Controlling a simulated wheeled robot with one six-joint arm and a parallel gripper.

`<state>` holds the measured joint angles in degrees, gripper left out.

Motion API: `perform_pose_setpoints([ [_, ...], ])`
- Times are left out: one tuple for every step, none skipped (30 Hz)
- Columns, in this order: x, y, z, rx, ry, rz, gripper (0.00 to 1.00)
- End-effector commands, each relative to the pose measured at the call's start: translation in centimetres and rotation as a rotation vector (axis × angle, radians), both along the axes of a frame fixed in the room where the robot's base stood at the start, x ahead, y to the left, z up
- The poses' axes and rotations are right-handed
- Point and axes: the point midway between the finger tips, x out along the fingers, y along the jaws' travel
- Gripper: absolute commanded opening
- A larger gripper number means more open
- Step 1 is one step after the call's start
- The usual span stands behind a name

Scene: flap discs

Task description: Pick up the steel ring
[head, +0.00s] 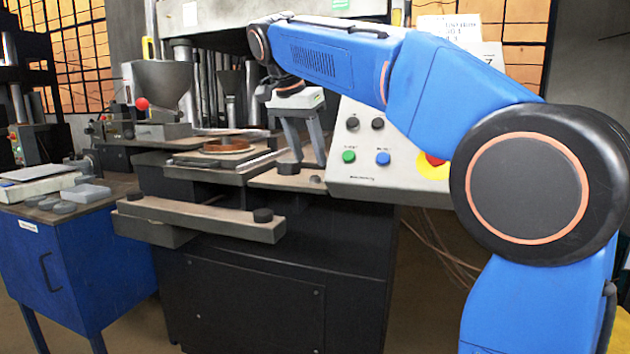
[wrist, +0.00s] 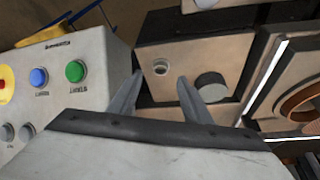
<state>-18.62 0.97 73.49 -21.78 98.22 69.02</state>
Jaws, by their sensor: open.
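The steel ring (wrist: 161,66) is a small, pale ring lying flat on the brown plate of the press, seen in the wrist view between and just beyond my fingertips. In the head view a small round thing on the plate's near right corner looks like the same ring (head: 315,179). My gripper (head: 305,163) points down over this corner. Its jaws are open and empty, with a clear gap between the fingertips in the wrist view (wrist: 160,77). The fingers do not visibly touch the ring; the exact height above it is hard to tell.
A dark grey cylinder (wrist: 211,86) stands on the plate close to one fingertip. The control panel (head: 385,150) with buttons is close on the right. A round brown mould (head: 227,146) lies to the left. A blue cabinet (head: 75,265) stands at far left.

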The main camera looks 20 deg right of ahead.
Motion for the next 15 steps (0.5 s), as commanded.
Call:
perform_pose_setpoints([
  [0.1, -0.2, -0.3, -0.001, 0.001, 0.000, 0.45],
  [0.2, -0.3, -0.6, -0.001, 0.001, -0.002, 0.45],
  [0.3, -0.4, -1.0, -0.001, 0.001, -0.002, 0.45],
  [0.4, -0.6, -1.4, 0.000, 0.002, -0.002, 0.45],
  [0.6, -0.8, -1.8, -0.001, 0.003, -0.002, 0.45],
  [0.8, -1.0, -2.3, -0.001, 0.003, -0.002, 0.45],
  [0.9, -1.1, -2.7, 0.000, 0.002, -0.002, 0.45],
  [1.0, -1.2, -3.0, 0.000, 0.002, -0.002, 0.45],
  [1.1, -1.3, -3.5, 0.000, 0.002, -0.001, 0.45],
  [1.2, -1.4, -3.8, 0.000, 0.002, -0.001, 0.45],
  [1.2, -1.5, -4.0, 0.000, 0.001, 0.000, 0.45],
  [1.3, -1.6, -4.3, 0.000, 0.001, 0.000, 0.45],
  [1.3, -1.6, -4.4, 0.000, 0.001, 0.000, 0.45],
  [1.3, -1.7, -4.5, 0.000, 0.001, 0.000, 0.45],
  [1.4, -1.7, -4.6, 0.000, 0.001, 0.000, 0.45],
])
